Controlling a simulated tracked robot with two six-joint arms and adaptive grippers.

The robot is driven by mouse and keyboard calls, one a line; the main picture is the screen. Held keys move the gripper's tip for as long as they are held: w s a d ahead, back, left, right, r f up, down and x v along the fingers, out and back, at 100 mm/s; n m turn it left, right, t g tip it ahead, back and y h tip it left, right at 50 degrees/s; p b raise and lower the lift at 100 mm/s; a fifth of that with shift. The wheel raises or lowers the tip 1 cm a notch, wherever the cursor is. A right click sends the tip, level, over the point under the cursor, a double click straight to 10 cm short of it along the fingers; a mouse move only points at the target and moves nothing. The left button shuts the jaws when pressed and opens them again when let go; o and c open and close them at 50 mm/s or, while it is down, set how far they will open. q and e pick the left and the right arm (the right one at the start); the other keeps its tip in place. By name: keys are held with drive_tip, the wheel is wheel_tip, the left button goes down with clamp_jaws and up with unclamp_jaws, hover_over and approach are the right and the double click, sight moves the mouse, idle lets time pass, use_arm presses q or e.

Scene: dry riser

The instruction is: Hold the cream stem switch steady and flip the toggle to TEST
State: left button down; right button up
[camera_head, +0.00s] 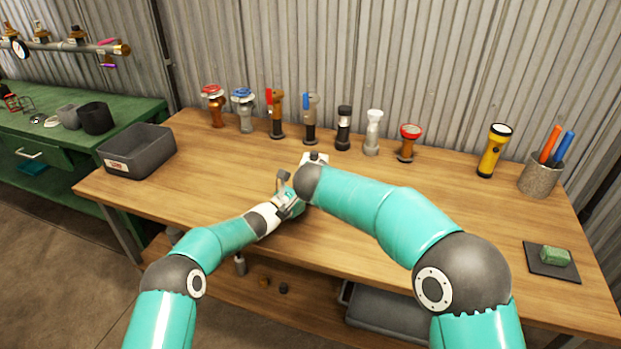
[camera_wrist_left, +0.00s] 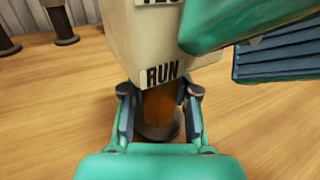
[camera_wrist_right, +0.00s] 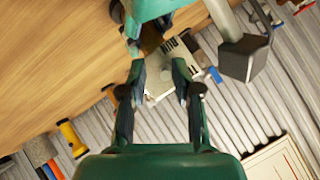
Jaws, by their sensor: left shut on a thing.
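The cream stem switch shows in the left wrist view as a cream box (camera_wrist_left: 140,40) on an orange-brown stem (camera_wrist_left: 158,105) with a dark round base. RUN is printed low on its face, and a cut-off label sits above. My left gripper (camera_wrist_left: 159,95) is shut on the stem just under the box. My right gripper (camera_wrist_right: 160,62) is open, its fingers on either side of the cream box (camera_wrist_right: 160,82) in the right wrist view. I cannot tell whether they touch it. The toggle is not clearly visible. In the head view my right arm hides most of the switch.
Several valves and fittings (camera_head: 310,120) stand along the back of the wooden bench (camera_head: 220,180). A grey bin (camera_head: 137,150) is at left. A yellow torch (camera_head: 494,150), a pen cup (camera_head: 540,177) and a green block (camera_head: 554,256) are at right. The bench's right middle is clear.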

use_arm(q)
drive_tip(key=shift+s+d, duration=0.1)
use_arm(e)
drive_tip(key=shift+s+a+r, duration=0.1)
drive_tip(key=shift+a+r, duration=0.05)
drive_tip(key=v, duration=1.1)
drive_tip(key=shift+s+r, duration=0.15)
drive_tip(key=shift+s, duration=0.15)
use_arm(q)
drive_tip(key=c, duration=0.8)
unclamp_jaws()
